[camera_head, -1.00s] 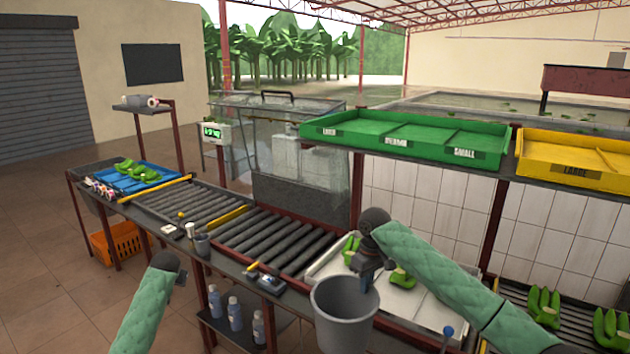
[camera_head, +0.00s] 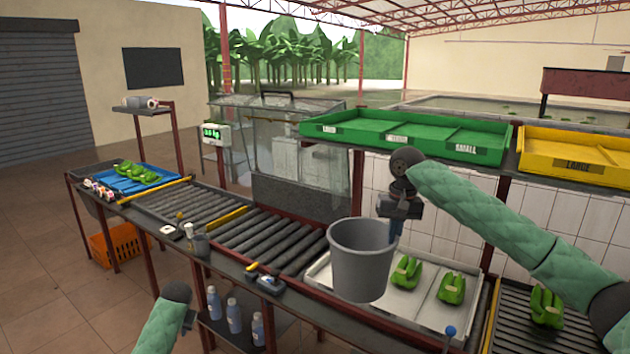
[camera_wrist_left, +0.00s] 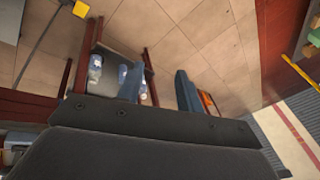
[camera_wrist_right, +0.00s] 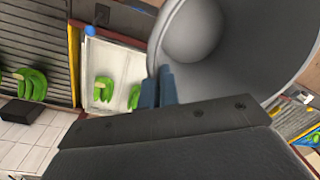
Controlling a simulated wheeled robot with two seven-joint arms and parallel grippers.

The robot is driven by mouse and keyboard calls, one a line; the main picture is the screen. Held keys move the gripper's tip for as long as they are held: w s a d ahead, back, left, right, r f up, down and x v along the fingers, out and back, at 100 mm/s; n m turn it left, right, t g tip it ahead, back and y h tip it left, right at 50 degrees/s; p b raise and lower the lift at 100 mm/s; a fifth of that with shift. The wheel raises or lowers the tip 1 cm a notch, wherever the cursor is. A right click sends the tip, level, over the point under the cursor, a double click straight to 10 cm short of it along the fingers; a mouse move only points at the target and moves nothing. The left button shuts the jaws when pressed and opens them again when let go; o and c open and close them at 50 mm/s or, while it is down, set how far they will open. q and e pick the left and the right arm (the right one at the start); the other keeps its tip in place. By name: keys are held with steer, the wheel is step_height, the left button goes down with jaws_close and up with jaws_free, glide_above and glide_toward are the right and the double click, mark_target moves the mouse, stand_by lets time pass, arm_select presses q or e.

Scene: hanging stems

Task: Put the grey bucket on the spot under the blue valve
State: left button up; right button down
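The grey bucket (camera_head: 358,265) hangs upright in front of the white tray in the head view. My right gripper (camera_head: 396,230) is shut on its rim, at the bucket's right side. The right wrist view shows the two fingers (camera_wrist_right: 160,87) close together at the rim and the bucket's inside (camera_wrist_right: 225,50). A small blue knob (camera_head: 450,331), perhaps the blue valve, shows at the tray's front right corner; it also shows in the right wrist view (camera_wrist_right: 91,30). The spot under it is hidden. My left gripper (camera_wrist_left: 159,88) is open and empty, low in front of the bench.
The white tray (camera_head: 425,311) holds green banana bunches. A roller conveyor (camera_head: 270,240) runs left of it. Green (camera_head: 350,138) and yellow (camera_head: 530,150) trays sit on the shelf above. A small cup (camera_head: 201,244) stands on the bench; bottles (camera_head: 234,315) stand below.

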arm_select(q)
steer(key=s+d+f+m+h+b, duration=0.1)
steer(key=s+d+f+b, duration=0.4)
steer(key=s+d+f, duration=0.6)
steer(key=s+d+f+m+h+b, duration=0.1)
steer(key=s+d+f+b, duration=0.3)
steer(key=s+d+f, duration=0.7)
steer(key=s+d+h+b, duration=0.1)
steer(key=s+d+b, duration=0.1)
steer(key=s, duration=0.8)
steer(key=s+d+f+h+b, duration=0.1)
steer(key=s+d+b, duration=0.2)
steer(key=s, duration=0.8)
steer(key=s+d+h+b, duration=0.1)
steer(key=s+d+b, duration=0.2)
steer(key=s, duration=0.8)
steer(key=shift+s+f+g+b, duration=0.2)
steer(key=shift+f+g+b, duration=0.15)
steer(key=shift+b, duration=0.65)
